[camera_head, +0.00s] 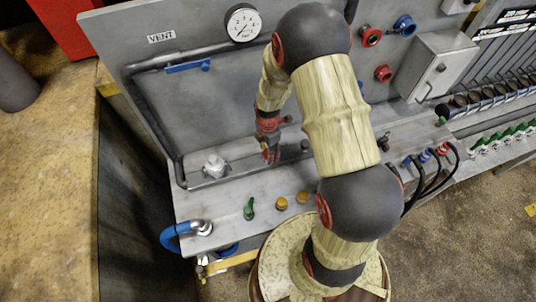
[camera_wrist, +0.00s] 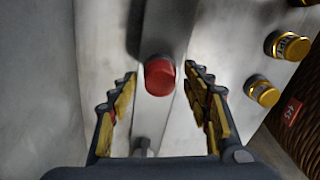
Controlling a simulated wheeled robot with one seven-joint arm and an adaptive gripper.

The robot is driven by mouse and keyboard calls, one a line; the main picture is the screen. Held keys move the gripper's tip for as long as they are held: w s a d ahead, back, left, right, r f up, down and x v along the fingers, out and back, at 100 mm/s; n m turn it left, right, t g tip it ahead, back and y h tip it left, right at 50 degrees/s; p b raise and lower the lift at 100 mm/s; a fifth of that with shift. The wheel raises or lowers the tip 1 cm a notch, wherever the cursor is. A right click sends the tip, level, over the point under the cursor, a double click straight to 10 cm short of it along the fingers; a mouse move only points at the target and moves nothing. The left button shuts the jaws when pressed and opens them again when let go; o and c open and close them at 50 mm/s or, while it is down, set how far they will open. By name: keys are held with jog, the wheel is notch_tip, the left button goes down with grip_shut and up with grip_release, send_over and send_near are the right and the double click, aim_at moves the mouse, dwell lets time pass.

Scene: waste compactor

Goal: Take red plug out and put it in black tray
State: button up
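The red plug (camera_wrist: 160,77) shows in the wrist view as a round red cap on a pale grey metal strip. My gripper (camera_wrist: 160,92) is open, with one finger to the left of the plug and one to the right. The fingers look apart from the plug, with space on both sides. In the head view my gripper (camera_head: 269,153) is low over the bench's narrow metal channel. I cannot make out the plug there for certain, as the gripper covers that spot. I see no black tray in either view.
Yellow knobs (camera_wrist: 262,92) are right of the gripper in the wrist view. The grey bench (camera_head: 230,225) bears a green handle (camera_head: 249,208), a blue-handled fitting (camera_head: 180,236) and a pale block (camera_head: 215,165). A grey panel with a gauge (camera_head: 243,23) stands behind.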

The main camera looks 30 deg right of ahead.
dwell(0.3)
jog(key=m, duration=1.5)
jog(key=shift+b, duration=0.3)
jog(key=m, duration=0.5)
jog(key=shift+m, duration=0.4)
jog(key=shift+c, duration=0.6)
jog(key=c, duration=1)
jog(key=n, duration=0.5)
grip_shut()
